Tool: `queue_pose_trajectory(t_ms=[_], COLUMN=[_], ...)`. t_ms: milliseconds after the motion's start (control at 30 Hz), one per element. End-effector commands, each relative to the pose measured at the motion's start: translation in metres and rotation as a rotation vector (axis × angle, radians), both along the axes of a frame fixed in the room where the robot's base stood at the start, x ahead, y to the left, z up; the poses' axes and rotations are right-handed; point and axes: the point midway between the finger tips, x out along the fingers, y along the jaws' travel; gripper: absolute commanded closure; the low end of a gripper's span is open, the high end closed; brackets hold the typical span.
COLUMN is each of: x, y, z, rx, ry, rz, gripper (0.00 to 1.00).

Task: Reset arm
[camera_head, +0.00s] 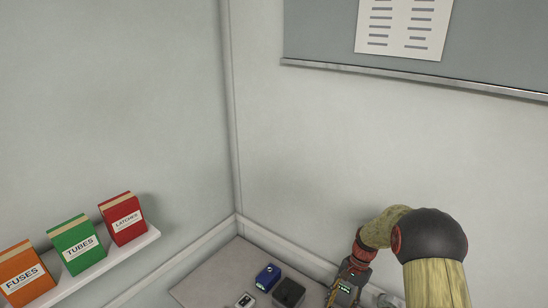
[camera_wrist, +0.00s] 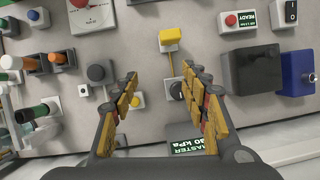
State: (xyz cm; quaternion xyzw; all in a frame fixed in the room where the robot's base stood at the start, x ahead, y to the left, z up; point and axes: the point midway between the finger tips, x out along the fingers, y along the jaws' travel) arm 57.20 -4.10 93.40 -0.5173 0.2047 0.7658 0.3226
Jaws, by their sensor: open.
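My gripper (camera_wrist: 158,108) is open in the wrist view, its two yellow-padded fingers spread apart with nothing held between them. Between and beyond the fingers is a grey panel surface (camera_wrist: 140,60) with a yellow-capped lever (camera_wrist: 169,40) and a small white plate with a yellow button (camera_wrist: 137,100). In the head view, my arm (camera_head: 436,275) reaches in from the lower right, above the grey bench top (camera_head: 205,290). The fingertips are hidden in the head view.
A dark box (camera_wrist: 250,68) and a blue box (camera_wrist: 297,72) stand right of the gripper; several knobs and orange-and-green parts lie left. In the head view, a wall shelf (camera_head: 120,252) holds orange (camera_head: 25,272), green (camera_head: 77,245) and red boxes (camera_head: 123,219). A board (camera_head: 320,35) hangs above.

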Motion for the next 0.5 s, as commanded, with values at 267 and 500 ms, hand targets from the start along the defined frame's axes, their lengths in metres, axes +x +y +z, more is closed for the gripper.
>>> queue_pose_trajectory(t_ms=[267,500], x=[-0.046,-0.097], y=[-0.001,0.004], z=[0.059,0.125], rx=[-0.029,-0.079], ry=[-0.092,-0.215], rz=[0.209,0.397], gripper=[0.55,0.55])
